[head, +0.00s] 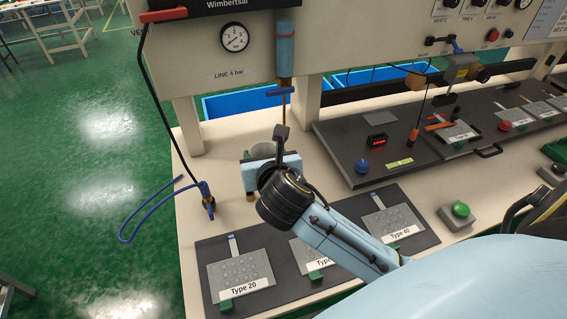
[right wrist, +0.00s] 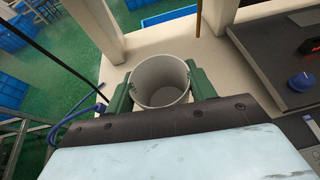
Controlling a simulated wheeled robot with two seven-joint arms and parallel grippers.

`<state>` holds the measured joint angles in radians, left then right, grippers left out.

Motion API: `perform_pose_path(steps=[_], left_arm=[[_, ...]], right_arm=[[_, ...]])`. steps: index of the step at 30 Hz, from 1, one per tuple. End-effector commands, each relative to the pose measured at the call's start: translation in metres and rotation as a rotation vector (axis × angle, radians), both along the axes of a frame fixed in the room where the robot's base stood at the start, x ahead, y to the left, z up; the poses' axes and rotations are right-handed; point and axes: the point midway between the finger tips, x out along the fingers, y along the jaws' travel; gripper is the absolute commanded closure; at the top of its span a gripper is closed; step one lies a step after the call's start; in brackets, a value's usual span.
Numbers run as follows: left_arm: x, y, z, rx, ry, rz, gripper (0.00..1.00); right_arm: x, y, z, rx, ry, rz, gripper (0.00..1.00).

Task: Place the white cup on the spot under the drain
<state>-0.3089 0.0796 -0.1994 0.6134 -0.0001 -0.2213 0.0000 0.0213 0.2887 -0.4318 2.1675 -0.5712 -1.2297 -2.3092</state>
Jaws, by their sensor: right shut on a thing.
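The white cup (head: 262,149) shows only in part in the head view, behind my right gripper (head: 264,156). In the right wrist view the cup (right wrist: 160,80) is mouth-up and empty, between the two green fingers, which are shut on it. The drain is the thin tube (head: 284,112) with a blue handle (head: 279,91) under the blue filter cylinder (head: 285,48). In the head view the cup is below and slightly left of it. The tube also shows in the right wrist view (right wrist: 197,20), beyond the cup. I cannot tell whether the cup touches the table. No marked spot shows. My left gripper is out of view.
A blue hose with a brass fitting (head: 208,203) hangs left of the cup. A dark mat (head: 203,258) with keypad plates lies in front. A dark board (head: 340,150) with a blue knob (head: 362,166) is to the right. A panel post (head: 188,124) stands at the back left.

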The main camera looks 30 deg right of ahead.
Motion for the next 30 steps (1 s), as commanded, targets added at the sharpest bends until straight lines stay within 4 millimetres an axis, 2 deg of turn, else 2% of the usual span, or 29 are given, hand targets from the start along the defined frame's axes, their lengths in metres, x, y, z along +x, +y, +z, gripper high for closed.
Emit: perform_pose_path(steps=[5,12,15,20,25,30], left_arm=[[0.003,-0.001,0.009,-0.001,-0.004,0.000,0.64],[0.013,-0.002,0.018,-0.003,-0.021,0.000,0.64],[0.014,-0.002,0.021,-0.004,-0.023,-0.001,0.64],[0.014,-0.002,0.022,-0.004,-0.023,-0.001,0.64],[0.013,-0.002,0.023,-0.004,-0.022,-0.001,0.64],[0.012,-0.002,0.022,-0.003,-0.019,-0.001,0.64]], right_arm=[[-0.006,-0.009,-0.027,0.007,0.010,-0.132,0.67],[-0.025,-0.013,-0.069,0.004,0.011,-0.260,0.67],[-0.034,-0.012,-0.083,0.002,0.008,-0.290,0.67],[-0.041,-0.010,-0.095,-0.001,0.003,-0.311,0.67],[-0.025,-0.023,-0.096,-0.004,-0.005,-0.315,0.67],[0.013,-0.049,-0.095,-0.002,-0.007,-0.315,0.67]])
